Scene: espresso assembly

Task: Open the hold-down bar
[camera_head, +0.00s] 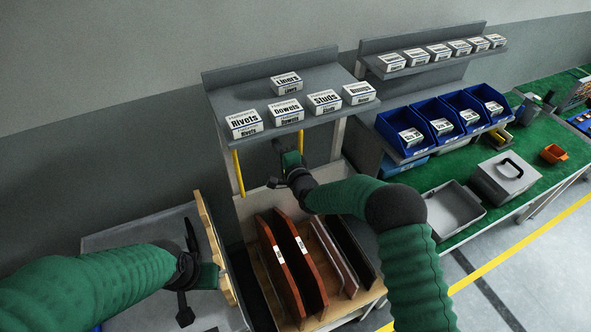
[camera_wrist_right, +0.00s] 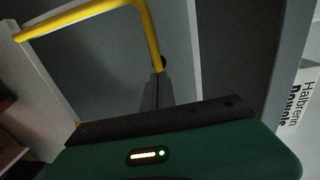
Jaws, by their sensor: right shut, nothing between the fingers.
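The yellow hold-down bar (camera_head: 238,173) hangs below the upper shelf at the rack, with its second leg (camera_head: 301,145) further right. In the right wrist view the bar (camera_wrist_right: 148,35) crosses the top and bends down at a corner. My right gripper (camera_head: 279,147) is between the two legs under the shelf. In the right wrist view its dark fingers (camera_wrist_right: 157,88) are shut and empty, with their tips close to the bar's lower end; I cannot tell whether they touch. My left gripper (camera_head: 208,276) is beside a wooden panel (camera_head: 215,245), and its fingertips are hidden.
White labelled boxes (camera_head: 285,110) stand on the shelf (camera_head: 240,92) above my right gripper. Brown dividers (camera_head: 280,268) stand in the rack below. Blue bins (camera_head: 405,130), a grey tray (camera_head: 453,208) and a grey case (camera_head: 503,178) are at the right bench.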

